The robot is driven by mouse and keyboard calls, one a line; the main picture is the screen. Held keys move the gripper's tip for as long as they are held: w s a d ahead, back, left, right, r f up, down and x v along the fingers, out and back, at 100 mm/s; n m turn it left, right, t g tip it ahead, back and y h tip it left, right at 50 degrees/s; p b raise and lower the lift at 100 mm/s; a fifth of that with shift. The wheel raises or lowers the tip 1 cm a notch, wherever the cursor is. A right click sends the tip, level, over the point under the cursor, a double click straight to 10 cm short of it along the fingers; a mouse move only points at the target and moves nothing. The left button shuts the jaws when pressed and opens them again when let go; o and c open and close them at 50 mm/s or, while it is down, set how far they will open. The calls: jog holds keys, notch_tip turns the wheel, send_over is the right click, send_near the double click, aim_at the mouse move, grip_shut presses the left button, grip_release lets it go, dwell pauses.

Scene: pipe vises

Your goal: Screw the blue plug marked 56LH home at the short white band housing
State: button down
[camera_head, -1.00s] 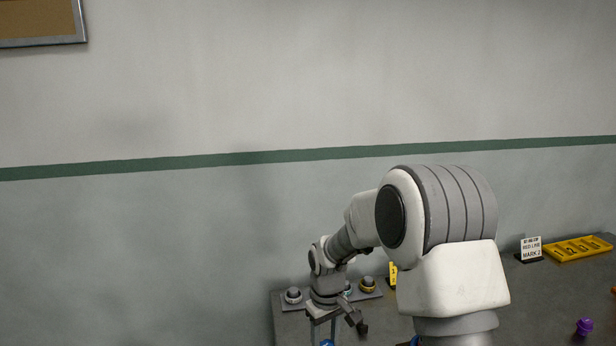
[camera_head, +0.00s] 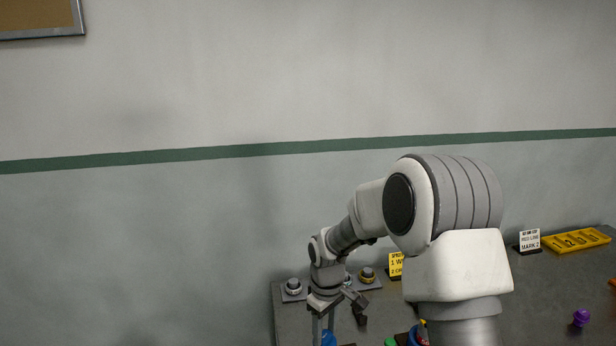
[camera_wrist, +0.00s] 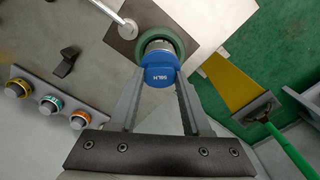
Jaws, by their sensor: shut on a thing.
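My gripper (camera_wrist: 160,95) is shut on the blue plug (camera_wrist: 159,75), whose marking reads 56LH in the wrist view. The plug's silver collar shows beyond the fingertips, in front of a dark green ring (camera_wrist: 178,41); I cannot tell whether they touch. In the head view the blue plug (camera_head: 328,338) hangs low between the fingers of my gripper (camera_head: 323,325). A housing with a pale band (camera_head: 293,287) stands at the back left of the bench, left of my gripper. The wrist view shows a row of banded housings, including a teal one (camera_wrist: 50,104); band heights are unclear.
A yellow-banded housing (camera_head: 367,275) stands at the back. A yellow sign (camera_head: 396,266), a white card (camera_head: 529,240), a yellow tray (camera_head: 575,240) and a purple plug (camera_head: 581,317) are farther right. The wrist view shows a green-handled tool (camera_wrist: 288,145).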

jog(key=n+p, duration=0.1)
jog(key=n, duration=0.4)
jog(key=shift+f, duration=0.1)
dwell(0.4)
jog(key=c, duration=0.6)
grip_release()
jog(key=m+b, duration=0.1)
jog(key=m, duration=0.3)
jog(key=m+b, duration=0.1)
jog(key=m, duration=0.5)
